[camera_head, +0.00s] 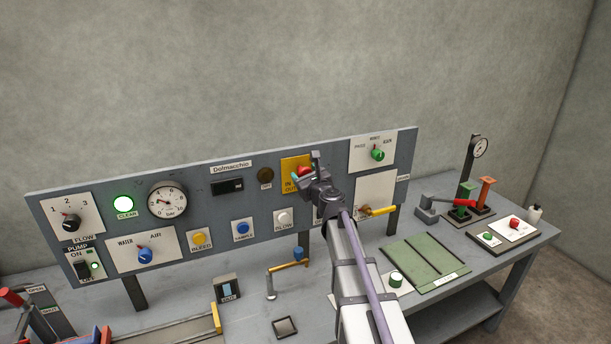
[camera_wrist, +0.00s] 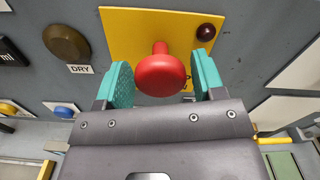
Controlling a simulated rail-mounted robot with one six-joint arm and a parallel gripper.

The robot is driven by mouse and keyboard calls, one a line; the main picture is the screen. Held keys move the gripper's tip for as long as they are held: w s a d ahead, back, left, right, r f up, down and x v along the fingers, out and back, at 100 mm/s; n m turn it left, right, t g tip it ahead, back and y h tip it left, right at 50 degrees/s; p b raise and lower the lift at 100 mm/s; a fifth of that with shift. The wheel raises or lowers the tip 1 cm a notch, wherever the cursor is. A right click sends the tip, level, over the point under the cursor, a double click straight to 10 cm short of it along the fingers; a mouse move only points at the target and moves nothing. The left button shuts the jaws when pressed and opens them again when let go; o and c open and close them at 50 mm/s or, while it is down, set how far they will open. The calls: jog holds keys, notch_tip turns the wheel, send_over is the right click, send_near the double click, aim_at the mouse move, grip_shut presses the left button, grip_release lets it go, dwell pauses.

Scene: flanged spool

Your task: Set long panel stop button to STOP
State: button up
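The long panel (camera_head: 215,190) is a grey upright board carrying switches, lamps and gauges. Its stop button is a red mushroom button (camera_wrist: 162,74) on a yellow plate (camera_wrist: 125,30). In the head view the red button (camera_head: 305,171) is partly hidden by my gripper (camera_head: 308,175). In the wrist view my gripper (camera_wrist: 163,82) is open, with one teal finger pad on each side of the red button and visible gaps to it. The button stands out from the plate on a red stem. The IN/OUT lettering shows on the plate in the head view.
A dark red lamp (camera_wrist: 206,32) sits on the yellow plate's right. A yellow-handled lever (camera_head: 379,211) juts out at lower right. Another red button (camera_head: 514,223) sits on a bench box at the far right.

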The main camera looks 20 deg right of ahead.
jog(key=c, duration=1)
jog(key=shift+w, duration=0.95)
jog(key=o, duration=1.3)
jog(key=shift+c, duration=0.2)
jog(key=shift+s, duration=0.15)
jog(key=s, duration=1)
jog(key=shift+s, duration=0.3)
jog(key=shift+d, duration=0.1)
